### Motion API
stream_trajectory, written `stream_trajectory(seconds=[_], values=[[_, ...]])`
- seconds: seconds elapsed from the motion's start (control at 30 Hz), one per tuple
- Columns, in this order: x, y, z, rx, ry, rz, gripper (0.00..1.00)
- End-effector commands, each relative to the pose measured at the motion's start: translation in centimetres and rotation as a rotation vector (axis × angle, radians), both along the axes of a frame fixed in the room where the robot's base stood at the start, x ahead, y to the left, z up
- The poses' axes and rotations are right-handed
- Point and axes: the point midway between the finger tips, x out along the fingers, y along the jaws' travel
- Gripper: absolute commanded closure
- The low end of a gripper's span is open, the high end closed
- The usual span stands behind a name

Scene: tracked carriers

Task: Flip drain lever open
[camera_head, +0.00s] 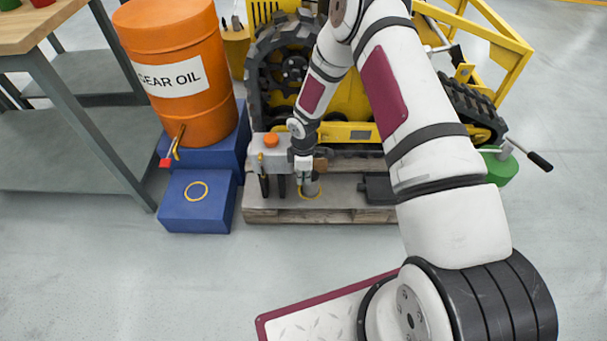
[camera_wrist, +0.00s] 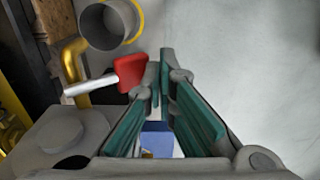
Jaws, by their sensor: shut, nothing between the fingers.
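The drain lever has a pale metal arm (camera_wrist: 90,86) and a red end (camera_wrist: 130,72). In the wrist view it sticks out beside a bent brass pipe (camera_wrist: 73,62) above a grey housing (camera_wrist: 55,140). A grey round cup (camera_wrist: 104,24) with a yellow ring lies just beyond it; it also shows in the head view (camera_head: 311,186). My gripper (camera_wrist: 160,72) is shut and empty, its fingertips just right of the red end. I cannot tell whether they touch. In the head view my gripper (camera_head: 305,172) hides the lever, beside the grey box (camera_head: 268,150) with an orange knob.
An orange drum (camera_head: 180,60) on blue blocks (camera_head: 197,205) stands left, with another red-ended lever (camera_head: 166,162) on its tap. A grey bench (camera_head: 70,100) is far left. The floor in front is clear.

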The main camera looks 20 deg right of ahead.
Motion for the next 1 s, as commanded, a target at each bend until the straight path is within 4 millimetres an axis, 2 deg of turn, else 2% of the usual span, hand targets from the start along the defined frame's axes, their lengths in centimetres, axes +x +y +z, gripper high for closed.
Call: stream_trajectory(seconds=[0.13, 0.4, 0.57, 1.0], values=[[0.2, 0.0, -1.2, 0.000, -0.001, 0.000, 1.00], [0.5, 0.0, -2.2, -0.023, -0.060, 0.007, 1.00], [0.8, -0.2, -2.5, -0.043, -0.127, 0.006, 1.00], [1.3, -0.4, -3.2, -0.039, -0.123, -0.001, 1.00]])
